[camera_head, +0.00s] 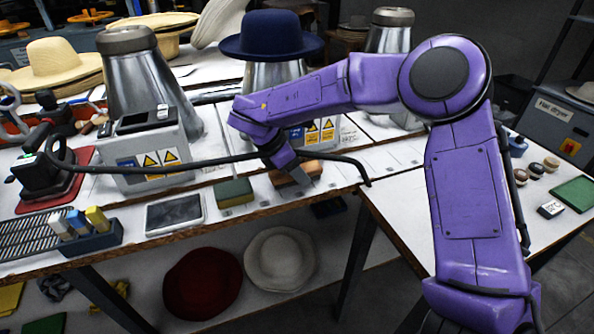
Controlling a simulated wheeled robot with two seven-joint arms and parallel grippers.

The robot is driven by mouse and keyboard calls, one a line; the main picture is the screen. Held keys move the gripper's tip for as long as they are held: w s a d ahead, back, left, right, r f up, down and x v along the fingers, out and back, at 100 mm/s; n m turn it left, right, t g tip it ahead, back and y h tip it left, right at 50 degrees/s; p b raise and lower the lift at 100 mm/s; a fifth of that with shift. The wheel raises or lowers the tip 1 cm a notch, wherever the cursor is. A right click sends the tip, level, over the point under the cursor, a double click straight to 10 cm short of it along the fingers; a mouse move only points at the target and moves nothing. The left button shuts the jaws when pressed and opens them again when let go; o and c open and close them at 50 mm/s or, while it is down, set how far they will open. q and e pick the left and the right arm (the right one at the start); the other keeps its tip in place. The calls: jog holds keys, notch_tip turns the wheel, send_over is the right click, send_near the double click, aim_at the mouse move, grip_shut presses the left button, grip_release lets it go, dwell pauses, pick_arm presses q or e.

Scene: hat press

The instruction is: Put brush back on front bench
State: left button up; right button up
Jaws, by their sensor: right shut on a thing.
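My right arm comes in from the right and reaches over the front bench (340,178). My right gripper (304,178) points down at the bench's front part and is shut on the brush (283,178), a small block with an orange-brown wooden top. The gripper hides part of the brush. The brush is at or just above the bench top near its front edge; I cannot tell whether it touches. My left gripper is not in view.
A green-topped sponge block (234,192) and a grey tablet (174,213) lie left of the brush. A dark-blue hat (270,36) sits on a metal form behind. A black cable crosses the bench. Two hats lie on the shelf below.

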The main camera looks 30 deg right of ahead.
jog(key=shift+f, duration=0.35)
jog(key=o, duration=1)
jog(key=shift+w+a+r, duration=0.1)
jog(key=shift+a+r, duration=0.05)
jog(key=shift+r, duration=0.35)
jog(key=v, duration=1.1)
jog(key=shift+a+r, duration=0.15)
